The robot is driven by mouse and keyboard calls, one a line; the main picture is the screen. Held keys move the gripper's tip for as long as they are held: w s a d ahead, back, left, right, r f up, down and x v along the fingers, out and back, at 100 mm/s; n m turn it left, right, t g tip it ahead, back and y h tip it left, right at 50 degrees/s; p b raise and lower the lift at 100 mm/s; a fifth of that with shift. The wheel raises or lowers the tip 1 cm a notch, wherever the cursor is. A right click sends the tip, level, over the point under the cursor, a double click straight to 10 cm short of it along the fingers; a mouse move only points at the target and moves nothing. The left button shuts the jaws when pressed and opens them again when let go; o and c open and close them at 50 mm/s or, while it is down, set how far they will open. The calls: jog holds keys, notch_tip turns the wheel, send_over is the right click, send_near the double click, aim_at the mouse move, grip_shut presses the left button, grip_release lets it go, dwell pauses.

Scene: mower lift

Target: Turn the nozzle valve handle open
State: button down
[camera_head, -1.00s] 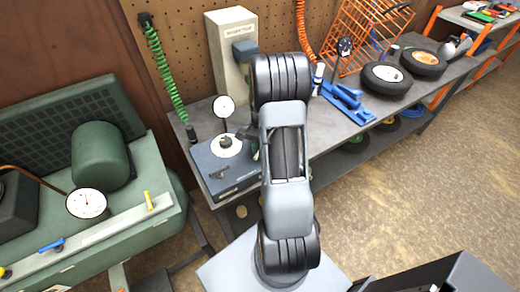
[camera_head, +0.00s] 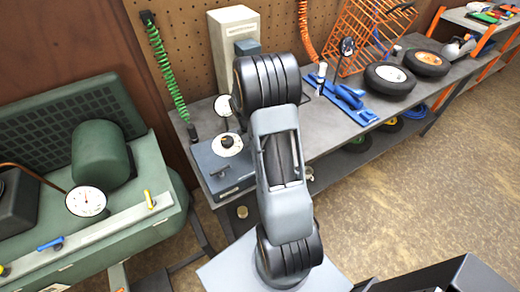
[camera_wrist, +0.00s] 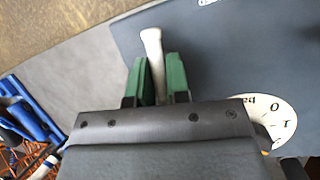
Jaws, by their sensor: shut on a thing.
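In the wrist view my gripper (camera_wrist: 158,82) has two green finger pads on either side of a pale, slim handle (camera_wrist: 153,45). The pads are shut on this handle, and its rounded end sticks out past them. I take it for the nozzle valve handle; its base is hidden by my gripper body. Beside it is a flat dark blue-grey surface with a white round dial (camera_wrist: 270,118) marked in bar. In the head view my own arm hides the gripper and the handle.
A blue-grey box (camera_head: 205,160) with a dial on top stands on the bench left of my arm. A tall pale cabinet (camera_head: 228,75) stands behind. A green machine (camera_head: 95,235) is at the left. Wheels (camera_head: 390,80) and blue tools (camera_head: 345,95) lie on the bench at right.

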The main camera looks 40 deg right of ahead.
jog(key=shift+n+h, duration=0.3)
jog(key=shift+n, duration=0.6)
jog(key=c, duration=1.1)
grip_release()
jog(key=shift+a, duration=0.1)
jog(key=b+v, duration=0.1)
jog(key=v, duration=1.2)
jog(key=shift+a+r, duration=0.2)
jog(key=shift+r, duration=0.2)
jog(key=shift+w, duration=0.1)
